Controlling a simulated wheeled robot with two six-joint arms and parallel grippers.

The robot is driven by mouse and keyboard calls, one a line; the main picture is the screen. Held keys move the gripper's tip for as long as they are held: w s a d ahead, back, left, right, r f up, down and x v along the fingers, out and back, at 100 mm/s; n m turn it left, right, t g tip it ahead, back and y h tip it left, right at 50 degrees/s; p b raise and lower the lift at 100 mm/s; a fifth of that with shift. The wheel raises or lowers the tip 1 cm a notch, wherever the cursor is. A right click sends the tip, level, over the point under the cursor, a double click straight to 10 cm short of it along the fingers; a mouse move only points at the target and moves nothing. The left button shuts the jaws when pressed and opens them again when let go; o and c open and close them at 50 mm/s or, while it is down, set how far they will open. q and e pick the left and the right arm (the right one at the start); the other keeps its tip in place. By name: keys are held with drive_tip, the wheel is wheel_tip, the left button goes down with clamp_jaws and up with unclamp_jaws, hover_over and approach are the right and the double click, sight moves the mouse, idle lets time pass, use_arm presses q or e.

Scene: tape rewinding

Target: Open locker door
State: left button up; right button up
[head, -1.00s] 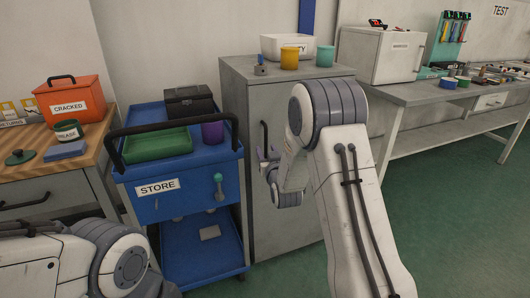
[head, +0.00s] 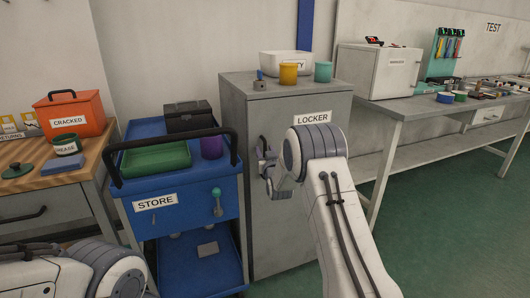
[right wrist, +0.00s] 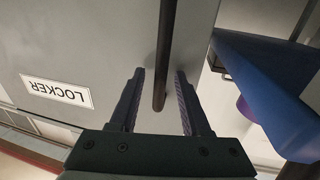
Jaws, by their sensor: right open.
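The grey locker (head: 310,185) stands in the middle of the head view, with a LOCKER label near the top of its door. Its door looks shut. A dark vertical handle (head: 263,145) is near the door's left edge; it also shows in the right wrist view (right wrist: 165,60). My right gripper (head: 266,160) is at the handle. In the right wrist view my right gripper (right wrist: 160,90) is open, with the lower end of the handle between its two fingers and a gap on both sides. My left arm shows at the lower left, but its gripper is not in view.
A blue STORE cart (head: 160,210) stands just left of the locker, close to my right gripper. A white bin (head: 300,62), a yellow cup (head: 288,73) and a teal cup (head: 323,71) sit on the locker. Green floor (head: 440,220) is clear to the right.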

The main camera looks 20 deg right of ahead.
clamp_jaws()
idle(1.4)
